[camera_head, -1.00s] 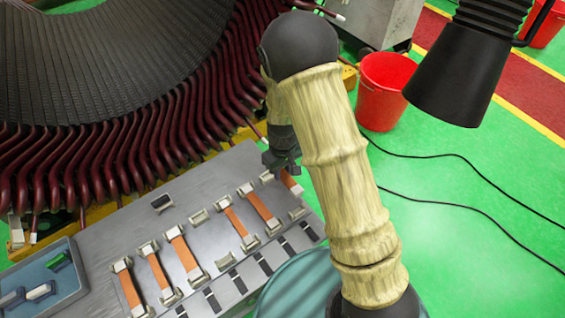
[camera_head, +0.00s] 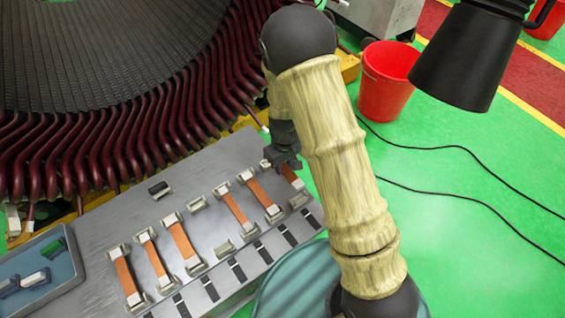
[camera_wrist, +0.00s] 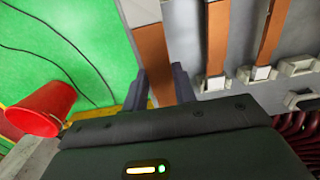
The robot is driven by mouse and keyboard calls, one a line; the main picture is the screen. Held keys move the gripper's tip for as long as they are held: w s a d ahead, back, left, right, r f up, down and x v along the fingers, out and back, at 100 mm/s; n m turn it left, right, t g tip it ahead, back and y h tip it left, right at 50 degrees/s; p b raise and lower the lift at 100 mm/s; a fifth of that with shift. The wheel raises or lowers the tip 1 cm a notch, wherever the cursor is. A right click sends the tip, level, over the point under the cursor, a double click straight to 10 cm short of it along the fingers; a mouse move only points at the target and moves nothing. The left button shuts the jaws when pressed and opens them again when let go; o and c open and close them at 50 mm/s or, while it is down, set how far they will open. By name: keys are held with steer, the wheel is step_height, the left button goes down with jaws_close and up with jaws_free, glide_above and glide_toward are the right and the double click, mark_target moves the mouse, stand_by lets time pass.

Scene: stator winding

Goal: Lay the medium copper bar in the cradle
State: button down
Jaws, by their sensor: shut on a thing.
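My gripper (camera_head: 284,152) is over the far right end of the grey bench (camera_head: 100,230). Its two fingers stand on either side of a copper bar in the wrist view (camera_wrist: 160,87), shut on it. The held copper bar (camera_wrist: 155,48) has a pale end near the top; part of it also shows below the gripper in the head view (camera_head: 292,177). A pale cradle piece (camera_head: 300,200) lies near the bar's lower end. My fingers hide much of the bar, and I cannot tell whether it touches the cradle.
Several other copper bars (camera_head: 236,207) lie in pale holders on the bench. An empty holder (camera_head: 197,205) sits between them. A blue tray (camera_head: 62,288) is at lower left. The stator's dark red coils (camera_head: 120,145) rise behind the bench. A red bucket (camera_head: 385,85) stands right.

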mark_target(284, 168)
steer(key=shift+s+a+f+b, duration=0.1)
steer(key=shift+f+b, duration=0.35)
steer(key=shift+f, duration=0.35)
steer(key=shift+f+b, duration=1.65)
steer(key=shift+f, duration=0.6)
steer(key=c, duration=1)
jaws_free()
steer(key=shift+c, duration=0.2)
steer(key=shift+r, duration=0.15)
step_height(284, 168, up, 17)
steer(key=b, duration=0.2)
steer(key=shift+r, duration=0.1)
